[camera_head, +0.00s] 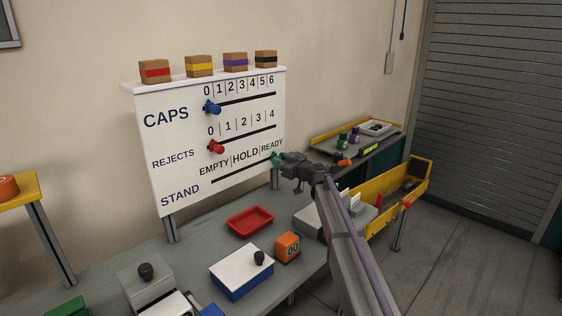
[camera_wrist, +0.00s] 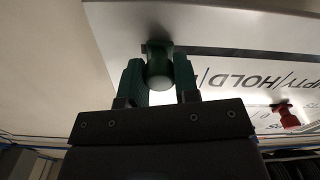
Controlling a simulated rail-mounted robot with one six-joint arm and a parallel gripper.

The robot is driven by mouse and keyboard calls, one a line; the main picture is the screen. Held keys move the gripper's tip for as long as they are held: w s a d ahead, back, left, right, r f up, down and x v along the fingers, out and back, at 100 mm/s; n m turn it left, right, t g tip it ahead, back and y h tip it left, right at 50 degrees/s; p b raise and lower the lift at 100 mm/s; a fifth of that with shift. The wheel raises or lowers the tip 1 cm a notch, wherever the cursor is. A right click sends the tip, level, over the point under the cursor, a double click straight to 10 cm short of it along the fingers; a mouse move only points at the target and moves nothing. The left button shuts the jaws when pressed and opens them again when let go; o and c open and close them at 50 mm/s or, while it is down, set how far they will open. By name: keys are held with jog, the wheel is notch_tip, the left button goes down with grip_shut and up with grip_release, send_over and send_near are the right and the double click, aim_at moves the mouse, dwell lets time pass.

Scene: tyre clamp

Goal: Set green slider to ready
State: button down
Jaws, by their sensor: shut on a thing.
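The white board (camera_head: 180,120) carries three rows: CAPS, REJECTS and STAND. The green slider (camera_head: 276,156) sits at the right end of the STAND row, below the word READY. My gripper (camera_head: 283,158) reaches it from the front right and covers part of it. In the wrist view the green slider knob (camera_wrist: 159,70) is between the two fingers of my gripper (camera_wrist: 159,82), which is shut on it. In that view, upside down, HOLD shows to the right, and READY is hidden behind my gripper.
A blue slider (camera_head: 211,107) and a red slider (camera_head: 215,147) sit near 0 on the upper rows. Several small boxes (camera_head: 199,66) stand on the board's top. Below are a red tray (camera_head: 250,220) and an orange block (camera_head: 287,247). A yellow bin (camera_head: 385,218) stands right.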

jog(key=shift+w+d, duration=0.1)
jog(key=shift+w, duration=0.1)
jog(key=c, duration=0.9)
grip_release()
jog(key=shift+d, duration=0.1)
jog(key=shift+o, duration=0.2)
jog(key=v, duration=1.1)
jog(key=shift+w, duration=0.1)
